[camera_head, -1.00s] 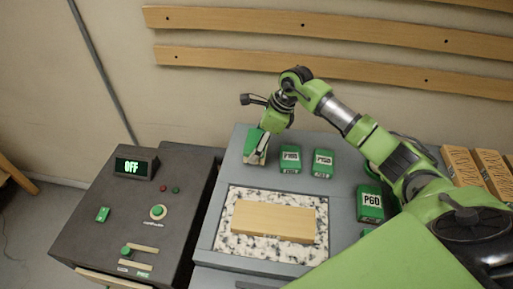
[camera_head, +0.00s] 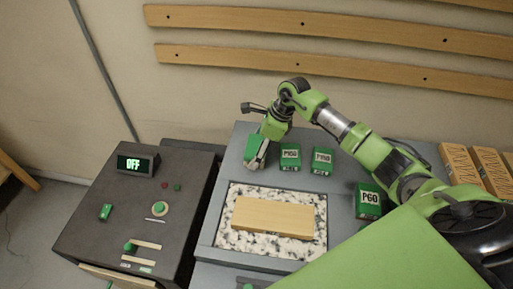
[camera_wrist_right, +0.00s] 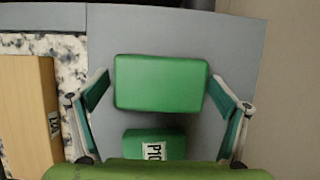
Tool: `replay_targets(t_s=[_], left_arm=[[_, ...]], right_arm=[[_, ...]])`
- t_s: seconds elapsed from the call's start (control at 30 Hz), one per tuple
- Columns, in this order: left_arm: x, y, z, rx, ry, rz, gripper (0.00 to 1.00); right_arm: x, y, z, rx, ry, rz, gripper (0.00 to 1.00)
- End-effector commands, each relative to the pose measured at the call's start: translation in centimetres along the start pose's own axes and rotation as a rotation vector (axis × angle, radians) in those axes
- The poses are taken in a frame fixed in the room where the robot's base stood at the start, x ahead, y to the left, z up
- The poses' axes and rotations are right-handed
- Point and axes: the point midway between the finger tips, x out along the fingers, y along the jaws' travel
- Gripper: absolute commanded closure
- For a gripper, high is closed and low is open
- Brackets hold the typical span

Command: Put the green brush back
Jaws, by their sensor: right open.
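The green brush, a plain green block (camera_head: 252,147), stands at the back left of the grey bench, left of two labelled green blocks. In the right wrist view the green brush (camera_wrist_right: 160,82) lies between my right fingers. My right gripper (camera_head: 258,156) is at the brush from above, partly covering it. In the wrist view this gripper (camera_wrist_right: 162,100) is open, with a finger on each side of the brush and gaps showing at both sides. The brush's underside is hidden. My left gripper is not in view.
Two labelled green blocks (camera_head: 290,157) (camera_head: 322,160) stand close to the right, and a P60 block (camera_head: 369,201) farther right. A wooden block (camera_head: 273,219) lies on a speckled mat (camera_head: 232,242). A dark control panel (camera_head: 128,215) showing OFF is at left.

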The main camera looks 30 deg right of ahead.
Motion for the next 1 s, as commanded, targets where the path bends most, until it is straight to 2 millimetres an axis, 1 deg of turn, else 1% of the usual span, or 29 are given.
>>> replay_targets(t_s=[0.13,0.17,0.23,0.37,0.5,0.6,0.7,0.83,1.0], left_arm=[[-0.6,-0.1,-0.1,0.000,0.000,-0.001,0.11],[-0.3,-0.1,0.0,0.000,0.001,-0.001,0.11],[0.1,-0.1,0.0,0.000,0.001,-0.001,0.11],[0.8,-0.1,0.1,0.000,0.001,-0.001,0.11],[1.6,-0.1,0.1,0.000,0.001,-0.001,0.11],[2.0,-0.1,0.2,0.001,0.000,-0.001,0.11],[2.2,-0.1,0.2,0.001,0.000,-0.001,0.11],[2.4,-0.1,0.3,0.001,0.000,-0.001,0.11],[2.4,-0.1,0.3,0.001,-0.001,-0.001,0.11]], right_arm=[[-0.5,0.0,0.2,0.000,-0.001,0.001,0.08],[-0.7,-0.1,0.1,0.000,-0.001,-0.002,0.08],[-1.6,-0.2,0.1,0.000,-0.002,-0.005,0.08],[-4.3,-0.2,0.0,-0.001,-0.001,-0.006,0.08],[-7.4,-0.2,0.0,-0.001,-0.001,-0.006,0.08],[-9.3,-0.1,0.0,-0.001,0.000,-0.004,0.08],[-10.8,-0.1,0.1,-0.001,-0.001,-0.003,0.08],[-12.0,-0.1,0.1,0.000,-0.001,-0.001,0.08],[-12.3,0.0,0.1,0.000,0.000,0.000,0.08]])
